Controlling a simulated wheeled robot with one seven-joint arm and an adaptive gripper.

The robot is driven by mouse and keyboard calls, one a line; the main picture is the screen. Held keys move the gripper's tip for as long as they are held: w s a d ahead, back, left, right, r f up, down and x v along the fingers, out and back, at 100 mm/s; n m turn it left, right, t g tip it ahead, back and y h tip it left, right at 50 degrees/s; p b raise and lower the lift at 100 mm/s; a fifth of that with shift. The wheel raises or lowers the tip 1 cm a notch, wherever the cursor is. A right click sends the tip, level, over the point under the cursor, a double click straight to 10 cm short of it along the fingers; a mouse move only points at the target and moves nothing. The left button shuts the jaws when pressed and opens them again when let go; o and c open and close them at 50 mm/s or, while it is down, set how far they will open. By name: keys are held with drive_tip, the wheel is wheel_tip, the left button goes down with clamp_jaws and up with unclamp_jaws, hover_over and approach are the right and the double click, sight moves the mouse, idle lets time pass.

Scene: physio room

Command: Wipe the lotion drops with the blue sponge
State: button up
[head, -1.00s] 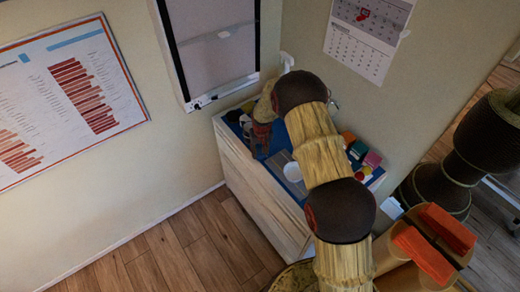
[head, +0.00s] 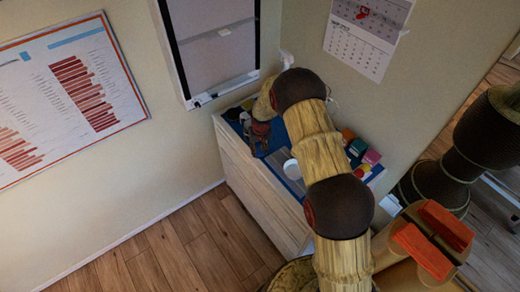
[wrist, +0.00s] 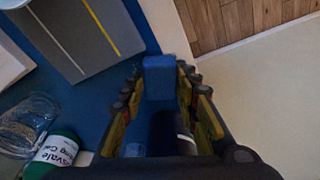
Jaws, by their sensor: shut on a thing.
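The blue sponge (wrist: 158,78) shows in the wrist view between the fingertips of my gripper (wrist: 160,92), which is shut on it. It is over or against the blue top (wrist: 125,25), near the edge; I cannot tell whether it touches. In the head view my gripper (head: 261,134) points down at the left part of the cabinet top, and the sponge cannot be made out there. I cannot make out any lotion drops in either view.
A grey panel with white and yellow lines (wrist: 75,35), a clear container (wrist: 25,122) and a green labelled item (wrist: 52,152) lie left of my gripper. Walls border the cabinet (head: 255,195).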

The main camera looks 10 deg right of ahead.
drive_tip(key=r, duration=0.2)
drive_tip(key=r+p, duration=0.1)
drive_tip(key=r, duration=0.1)
drive_tip(key=shift+w+d, duration=0.15)
drive_tip(key=shift+d, duration=0.1)
drive_tip(key=shift+r+p, duration=0.8)
drive_tip(key=shift+r, duration=1.15)
